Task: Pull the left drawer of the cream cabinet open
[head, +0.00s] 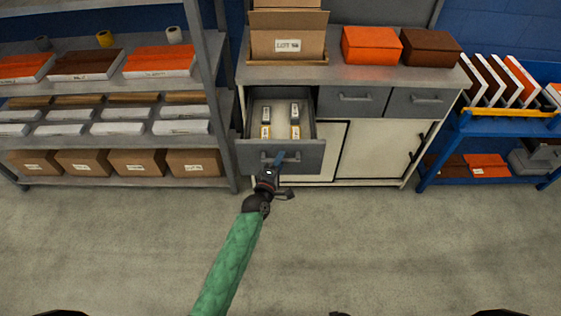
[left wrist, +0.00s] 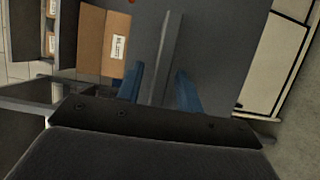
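The cream cabinet (head: 305,168) stands at the back centre, with grey drawer fronts. Its left drawer (head: 310,127) is pulled out, and several small yellow and grey boxes show inside. The drawer's grey bar handle (head: 294,157) is on its front; it also shows in the left wrist view (left wrist: 167,50). My left gripper (head: 279,158) is at this handle. In the left wrist view its two blue fingers (left wrist: 160,88) stand apart on either side of the bar, with a gap visible on both sides. My right gripper is not in view.
The right drawer (head: 352,101) is closed. Cartons (head: 288,32) and orange (head: 371,45) and brown boxes stand on the cabinet top. A loaded grey shelf (head: 222,105) is at left, a blue rack (head: 500,127) at right. The floor in front is clear.

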